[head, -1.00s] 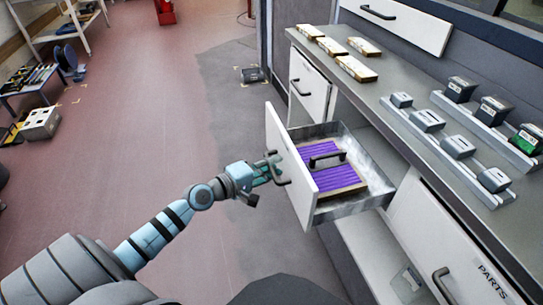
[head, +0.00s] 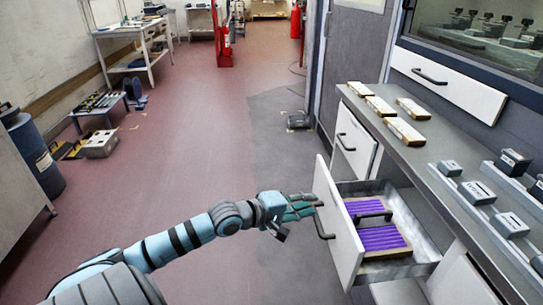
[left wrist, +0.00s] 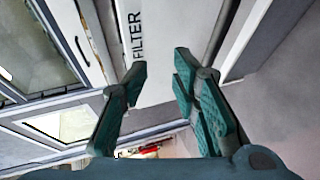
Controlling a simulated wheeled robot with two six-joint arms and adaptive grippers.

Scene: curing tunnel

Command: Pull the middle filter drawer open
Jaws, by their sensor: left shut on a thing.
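The filter drawer (head: 343,245) is pulled out of the bench front. A purple pleated filter (head: 384,238) with a dark handle on top lies inside it. My left gripper (head: 311,205) is at the dark bar handle (head: 321,227) on the drawer's white front and is shut on it. In the left wrist view, the fingers (left wrist: 160,76) stand before a white front (left wrist: 168,35) lettered FILTER; the handle between them is hard to make out. My right gripper is not in view.
A closed white drawer (head: 356,141) is farther along the bench. The grey benchtop (head: 418,158) bears several pale blocks and grey blocks on racks. Open reddish floor (head: 190,150) is to the left; a small dark box (head: 298,121) is on the floor beyond.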

